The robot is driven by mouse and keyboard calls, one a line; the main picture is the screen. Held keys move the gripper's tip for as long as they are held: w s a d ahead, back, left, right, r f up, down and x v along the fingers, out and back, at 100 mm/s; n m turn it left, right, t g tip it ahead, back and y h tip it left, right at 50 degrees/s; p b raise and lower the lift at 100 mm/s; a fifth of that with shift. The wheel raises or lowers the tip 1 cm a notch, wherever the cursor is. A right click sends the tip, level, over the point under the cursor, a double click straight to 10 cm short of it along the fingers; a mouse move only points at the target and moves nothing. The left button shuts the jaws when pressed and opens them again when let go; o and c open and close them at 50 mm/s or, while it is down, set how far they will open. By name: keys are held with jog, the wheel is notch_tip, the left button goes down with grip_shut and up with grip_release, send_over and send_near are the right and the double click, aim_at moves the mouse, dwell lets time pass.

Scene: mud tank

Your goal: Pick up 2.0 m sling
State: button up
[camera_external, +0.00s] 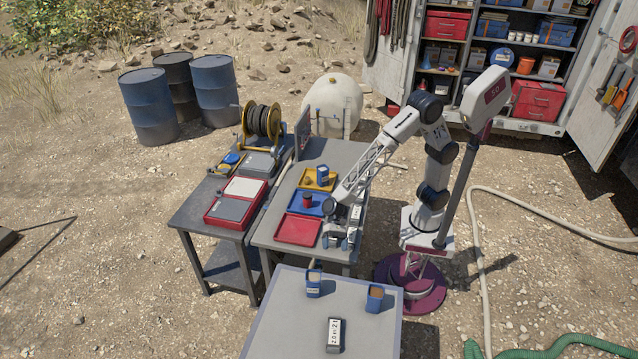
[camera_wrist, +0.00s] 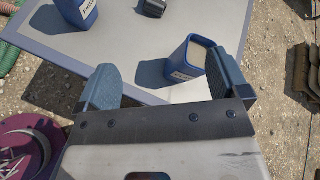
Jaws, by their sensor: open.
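On the light grey front table (camera_external: 275,335) lies a small dark block with a white label (camera_external: 333,335). The label's print seems to start with 2.0, but I cannot read it surely as the 2.0 m sling. In the wrist view the dark block (camera_wrist: 152,7) is cut by the top edge. My gripper (camera_external: 340,238) is above the right edge of the middle table, apart from the block. In the wrist view my gripper (camera_wrist: 167,82) has its fingers wide apart with nothing held. A blue open container (camera_wrist: 195,60) appears beyond them, near the right finger.
Two blue containers stand on the front table, left (camera_external: 314,283) and right (camera_external: 374,298). The middle table holds a red tray (camera_external: 298,230), a blue tray (camera_external: 300,210) and a yellow tray (camera_external: 330,186).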

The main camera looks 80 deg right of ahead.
jog(key=s+a+f+m+y, duration=0.1)
jog(key=s+a+f+m, duration=0.1)
jog(key=a+f, duration=0.35)
jog(key=s+a+f+m, duration=0.1)
jog(key=s+a+f, duration=0.15)
jog(key=a, duration=0.65)
jog(key=m+t, duration=0.1)
jog(key=m, duration=0.3)
send_near(335, 320)
jog(key=shift+s+a+f, duration=0.15)
jog(key=shift+a+f, duration=0.8)
jog(key=shift+a, duration=0.05)
jog(key=shift+x, duration=1.25)
jog(key=shift+a, duration=0.15)
jog(key=shift+x, duration=2.45)
jog(key=shift+f, duration=0.1)
